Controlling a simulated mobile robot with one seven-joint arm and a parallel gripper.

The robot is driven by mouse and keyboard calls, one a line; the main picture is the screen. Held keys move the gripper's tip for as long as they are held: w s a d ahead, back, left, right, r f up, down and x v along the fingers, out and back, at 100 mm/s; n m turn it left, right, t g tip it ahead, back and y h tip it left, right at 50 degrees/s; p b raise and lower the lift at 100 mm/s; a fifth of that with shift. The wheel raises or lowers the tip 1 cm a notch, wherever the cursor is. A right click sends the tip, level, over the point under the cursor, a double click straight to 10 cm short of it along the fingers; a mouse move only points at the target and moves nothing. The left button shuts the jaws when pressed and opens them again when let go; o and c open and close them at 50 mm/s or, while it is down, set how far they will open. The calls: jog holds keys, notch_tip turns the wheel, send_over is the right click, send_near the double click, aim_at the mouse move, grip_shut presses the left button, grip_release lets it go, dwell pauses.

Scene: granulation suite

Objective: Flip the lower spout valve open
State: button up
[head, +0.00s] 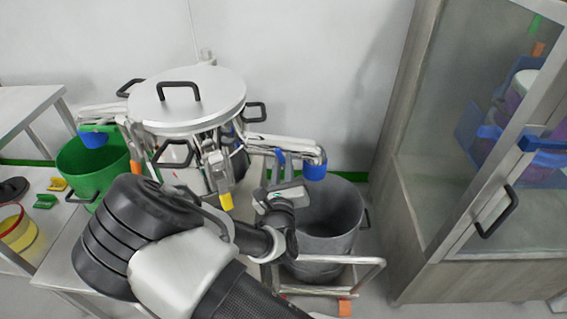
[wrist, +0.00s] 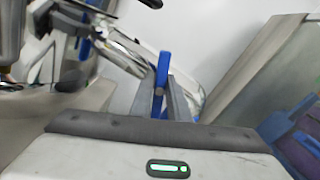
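A steel vessel with a round lid (head: 187,98) stands at the centre of the head view. Its right spout arm ends in a blue cap (head: 314,166), and a blue valve lever (head: 277,162) shows beside that arm. My gripper (head: 282,180) is at this lever, seen small and partly covered by the lever and arm. In the wrist view the blue lever (wrist: 163,68) stands upright between my two grey fingers (wrist: 164,95). The fingers are close together and the lever fills the gap between them. The lever's pivot is hidden.
A grey bin (head: 335,215) stands below the right spout on a wheeled frame (head: 368,268). A green bucket (head: 92,165) is under the left spout. A yellow tub (head: 18,230) sits at far left. A glass-door cabinet (head: 440,160) bounds the right side.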

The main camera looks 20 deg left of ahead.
jog(key=shift+r+n+p, duration=0.15)
jog(key=shift+n+p, duration=0.15)
jog(key=shift+p, duration=0.4)
grip_shut()
jog(key=n+p, duration=0.2)
jog(key=p, duration=0.1)
jog(key=shift+r, duration=0.1)
jog(key=n+p, duration=0.3)
jog(key=p, duration=0.1)
jog(key=shift+n, duration=0.3)
jog(key=n+p, duration=0.1)
jog(key=n, duration=0.1)
jog(key=n+p, duration=0.2)
jog(key=shift+f, duration=0.35)
jog(key=shift+f+n+p, duration=0.15)
jog(key=shift+n+p, duration=0.65)
jog(key=shift+n, duration=0.9)
jog(key=o, duration=0.8)
grip_release()
jog(key=shift+a, duration=0.1)
jog(key=shift+c, duration=0.2)
